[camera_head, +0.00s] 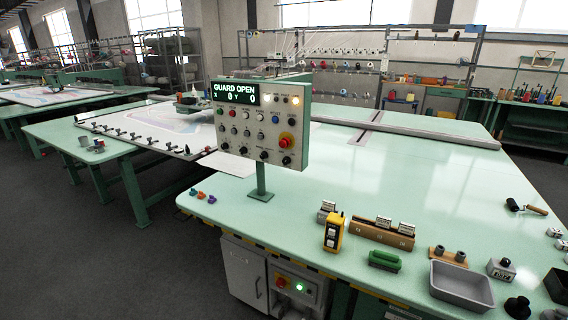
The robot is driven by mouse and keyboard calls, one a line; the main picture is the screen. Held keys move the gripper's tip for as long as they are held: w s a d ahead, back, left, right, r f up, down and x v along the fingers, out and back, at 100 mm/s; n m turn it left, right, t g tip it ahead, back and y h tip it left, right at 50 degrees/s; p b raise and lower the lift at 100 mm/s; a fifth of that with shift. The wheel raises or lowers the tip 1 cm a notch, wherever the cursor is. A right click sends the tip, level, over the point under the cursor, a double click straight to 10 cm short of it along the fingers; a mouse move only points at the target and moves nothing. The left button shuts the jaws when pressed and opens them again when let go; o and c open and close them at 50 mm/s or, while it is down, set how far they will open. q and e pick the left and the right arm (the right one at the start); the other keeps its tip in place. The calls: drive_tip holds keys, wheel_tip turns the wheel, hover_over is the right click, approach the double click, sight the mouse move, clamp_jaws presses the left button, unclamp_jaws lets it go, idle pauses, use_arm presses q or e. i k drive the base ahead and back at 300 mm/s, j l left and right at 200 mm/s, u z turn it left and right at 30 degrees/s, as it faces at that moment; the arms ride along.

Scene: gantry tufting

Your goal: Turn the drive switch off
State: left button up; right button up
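A control panel (262,122) stands upright on a post on the green table. Its display (235,92) reads "GUARD OPEN", X 0, Y 0. Under it are rows of small buttons and a row of black knobs, one of them here (264,155). A red mushroom button (286,141) on a yellow ring sits at its right. Below the table edge, a grey box (297,289) carries a red control (281,282) on yellow and a lit green lamp (299,287). Labels are too small to read, so I cannot tell which control is the drive switch. Neither gripper shows.
On the green table (420,175) are a yellow handheld device (333,232), a wooden block holder (381,234), a green brush (384,260), a grey tray (462,287) and a roller (526,207). Small coloured pieces (202,195) lie at the left corner. The tabletop's middle is clear.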

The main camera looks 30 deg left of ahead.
sight(286, 160)
drive_tip(key=j+u, duration=0.2)
drive_tip(key=j, duration=0.25)
drive_tip(key=i+j+u, duration=0.15)
drive_tip(key=j, duration=0.25)
drive_tip(key=i+j+u, duration=0.2)
drive_tip(key=j, duration=0.25)
drive_tip(key=i+j+u, duration=0.2)
drive_tip(key=j, duration=0.2)
drive_tip(key=k, duration=0.1)
